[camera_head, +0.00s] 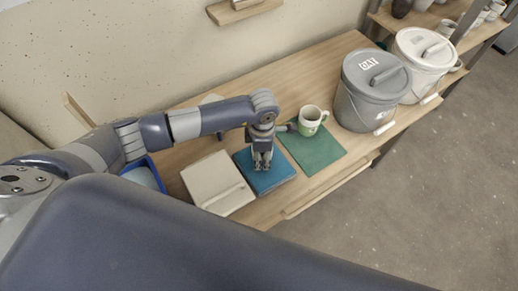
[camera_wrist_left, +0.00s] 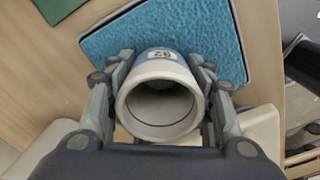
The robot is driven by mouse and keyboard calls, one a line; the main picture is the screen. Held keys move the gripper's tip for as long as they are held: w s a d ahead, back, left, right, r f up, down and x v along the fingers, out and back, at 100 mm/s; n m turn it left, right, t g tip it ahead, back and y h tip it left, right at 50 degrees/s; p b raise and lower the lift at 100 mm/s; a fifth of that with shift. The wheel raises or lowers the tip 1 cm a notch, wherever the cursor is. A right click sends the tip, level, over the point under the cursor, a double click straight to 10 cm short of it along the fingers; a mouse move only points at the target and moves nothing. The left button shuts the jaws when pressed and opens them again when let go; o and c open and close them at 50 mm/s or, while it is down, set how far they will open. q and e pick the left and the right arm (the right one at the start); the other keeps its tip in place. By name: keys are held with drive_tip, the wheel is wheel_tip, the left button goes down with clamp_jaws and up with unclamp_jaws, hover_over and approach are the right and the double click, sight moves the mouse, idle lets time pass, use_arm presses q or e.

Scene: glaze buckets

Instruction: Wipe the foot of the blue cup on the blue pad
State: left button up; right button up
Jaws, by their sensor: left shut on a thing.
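The blue pad (camera_head: 281,178) lies on the wooden table, and its textured top also shows in the left wrist view (camera_wrist_left: 105,42). My left gripper (camera_head: 262,164) is over the pad. In the left wrist view its fingers (camera_wrist_left: 160,72) are shut on both sides of the blue cup (camera_wrist_left: 158,68), which has a blue outside with a small number label and a pale rim. The cup's open mouth faces the wrist camera. Its foot points toward the pad and is hidden, so I cannot tell whether it touches. In the head view the gripper hides most of the cup. My right gripper is not in view.
A green-and-white mug (camera_head: 309,121) stands on a green mat (camera_head: 318,154). A grey lidded bucket (camera_head: 365,108) and a white one (camera_head: 420,72) stand at right.

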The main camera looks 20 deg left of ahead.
sight(270, 172)
use_arm(q)
drive_tip(key=shift+s+d+p, duration=0.2)
drive_tip(key=shift+s+d, duration=0.6)
drive_tip(key=shift+d, duration=0.2)
drive_tip(key=shift+s+d+p, duration=0.15)
drive_tip(key=shift+s+d, duration=0.6)
drive_tip(key=shift+d, duration=0.2)
wheel_tip(270, 172, up, 7)
drive_tip(key=p, duration=0.4)
drive_tip(key=shift+p, duration=0.35)
drive_tip(key=shift+w, duration=0.1)
